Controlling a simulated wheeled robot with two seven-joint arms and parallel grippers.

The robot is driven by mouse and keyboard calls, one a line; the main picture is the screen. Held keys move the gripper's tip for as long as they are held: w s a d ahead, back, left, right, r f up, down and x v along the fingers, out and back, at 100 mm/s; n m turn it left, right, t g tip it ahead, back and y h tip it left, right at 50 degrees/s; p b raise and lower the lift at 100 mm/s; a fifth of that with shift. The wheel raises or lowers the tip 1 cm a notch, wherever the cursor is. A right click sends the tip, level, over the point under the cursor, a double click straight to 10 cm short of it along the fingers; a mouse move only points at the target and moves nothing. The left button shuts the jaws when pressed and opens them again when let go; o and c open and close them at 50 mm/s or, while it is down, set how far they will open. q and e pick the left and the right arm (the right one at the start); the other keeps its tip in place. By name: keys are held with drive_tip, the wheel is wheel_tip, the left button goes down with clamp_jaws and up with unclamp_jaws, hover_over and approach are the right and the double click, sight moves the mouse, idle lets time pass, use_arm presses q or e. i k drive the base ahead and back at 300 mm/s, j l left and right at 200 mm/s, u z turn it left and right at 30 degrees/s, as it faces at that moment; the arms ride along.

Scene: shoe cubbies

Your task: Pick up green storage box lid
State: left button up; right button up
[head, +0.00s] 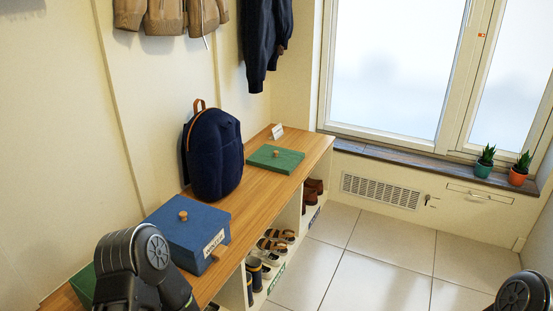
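The green storage box lid (270,161) lies flat on the far end of the wooden bench, with a small wooden knob on top. A green box (83,284) shows in part at the lower left, mostly hidden behind my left arm. My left arm shows at the lower left and a piece of my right arm at the lower right corner. Neither gripper's fingers are in view, and both arms are well apart from the lid.
A blue box (187,232) with a knobbed lid and a dark blue backpack (215,155) stand on the bench (239,213). A white card (277,131) stands behind the green lid. Shoes (272,246) fill cubbies below. Jackets hang above. The tiled floor (370,260) is clear.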

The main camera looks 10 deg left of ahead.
sight(270, 157)
drive_tip(key=i+l+z, duration=0.15)
drive_tip(key=i, duration=0.65)
drive_tip(key=i+l+z, duration=0.15)
drive_tip(key=i, duration=0.65)
